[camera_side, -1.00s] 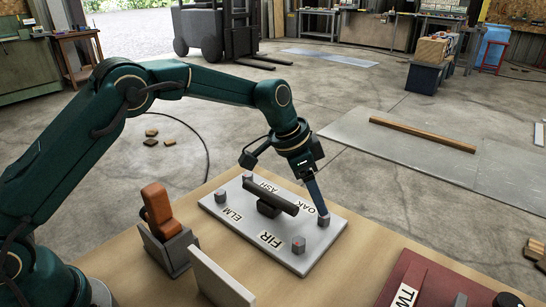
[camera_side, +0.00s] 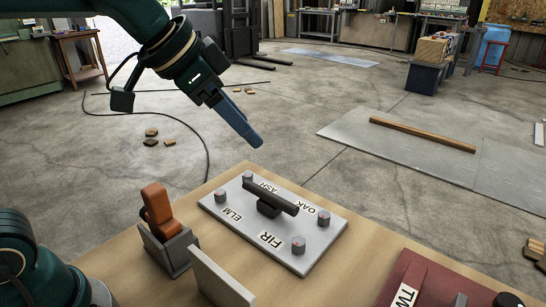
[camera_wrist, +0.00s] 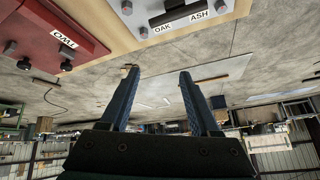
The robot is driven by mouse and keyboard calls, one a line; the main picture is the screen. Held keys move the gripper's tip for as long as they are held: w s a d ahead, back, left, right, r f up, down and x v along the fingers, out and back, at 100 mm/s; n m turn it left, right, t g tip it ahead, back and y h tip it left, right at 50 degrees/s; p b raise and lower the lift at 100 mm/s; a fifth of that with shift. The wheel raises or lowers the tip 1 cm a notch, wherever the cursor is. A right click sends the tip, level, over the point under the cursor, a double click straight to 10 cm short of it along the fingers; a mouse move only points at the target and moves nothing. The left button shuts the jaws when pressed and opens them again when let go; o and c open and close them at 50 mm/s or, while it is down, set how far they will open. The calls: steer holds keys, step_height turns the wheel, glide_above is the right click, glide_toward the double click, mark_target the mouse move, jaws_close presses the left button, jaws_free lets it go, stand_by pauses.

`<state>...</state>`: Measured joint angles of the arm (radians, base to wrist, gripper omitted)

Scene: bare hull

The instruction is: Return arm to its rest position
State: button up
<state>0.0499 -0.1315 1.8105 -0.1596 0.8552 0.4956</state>
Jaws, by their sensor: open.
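My gripper (camera_side: 257,142) hangs in the air in the side view, above and behind the far left corner of the white board, with its blue fingers pointing down and to the right. In the wrist view my gripper (camera_wrist: 158,72) shows two blue fingers spread apart with nothing between them. My dark green arm is raised at the upper left of the side view. The white board (camera_side: 237,204) lies on the wooden table with labels ASH, OAK, ELM and FIR, several small knobs and a dark bar on top.
An orange block (camera_side: 157,203) stands in a grey holder on the table, with a pale upright plate (camera_side: 219,278) beside it. A dark red box (camera_side: 430,284) labelled TW is at the lower right.

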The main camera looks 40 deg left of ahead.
steer(key=s+a+f+n+y, duration=0.1)
steer(key=s+a+f+n, duration=0.1)
steer(key=s+f, duration=0.2)
steer(key=s+a+f+n+g, duration=0.1)
steer(key=s+a+f+n, duration=0.1)
steer(key=s, duration=0.9)
step_height(320, 180, down, 2)
steer(key=shift+f+n+y, duration=0.1)
steer(key=shift+n+y, duration=0.3)
steer(key=shift+n, duration=0.3)
